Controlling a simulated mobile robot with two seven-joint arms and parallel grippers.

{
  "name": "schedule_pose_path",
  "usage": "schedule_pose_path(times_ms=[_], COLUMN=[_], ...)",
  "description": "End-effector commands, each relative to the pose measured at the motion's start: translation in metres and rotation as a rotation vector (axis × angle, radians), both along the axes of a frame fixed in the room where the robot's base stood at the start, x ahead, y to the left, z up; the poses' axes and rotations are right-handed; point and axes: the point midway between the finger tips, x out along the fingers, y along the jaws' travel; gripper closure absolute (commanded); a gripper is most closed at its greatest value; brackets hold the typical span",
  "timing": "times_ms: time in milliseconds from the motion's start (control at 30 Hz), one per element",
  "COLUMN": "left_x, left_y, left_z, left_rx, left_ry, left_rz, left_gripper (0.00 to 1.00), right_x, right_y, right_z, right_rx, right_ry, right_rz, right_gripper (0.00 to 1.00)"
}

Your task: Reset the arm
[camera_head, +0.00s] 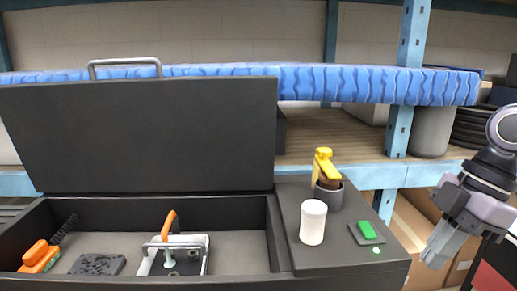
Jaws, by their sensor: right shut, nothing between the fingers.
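My right gripper (434,258) hangs at the right side of the camera_head view and points down and to the left. Its fingers are together with nothing between them. It is apart from the black case (340,262), to the right of the case's right-hand top. The case's lid (140,135) stands open. My left gripper is out of view.
Orange-handled items lie inside the case. Blue shelving (405,100) stands behind.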

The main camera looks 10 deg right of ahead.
Motion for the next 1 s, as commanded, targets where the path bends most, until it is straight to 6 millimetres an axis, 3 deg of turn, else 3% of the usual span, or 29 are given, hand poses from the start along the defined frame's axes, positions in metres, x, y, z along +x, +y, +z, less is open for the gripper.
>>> schedule_pose_path(times_ms=[467,1000], left_x=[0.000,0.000], left_y=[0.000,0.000], left_z=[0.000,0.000], left_rx=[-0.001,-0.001], left_ry=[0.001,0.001], left_rz=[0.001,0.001], left_gripper=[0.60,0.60], right_x=[-0.011,-0.019], right_y=[0.006,0.037], right_z=[-0.039,-0.071], right_rx=[0.566,1.199], right_ry=[-0.001,-0.001], right_rz=[-0.153,-0.323], right_gripper=[1.00,1.00])
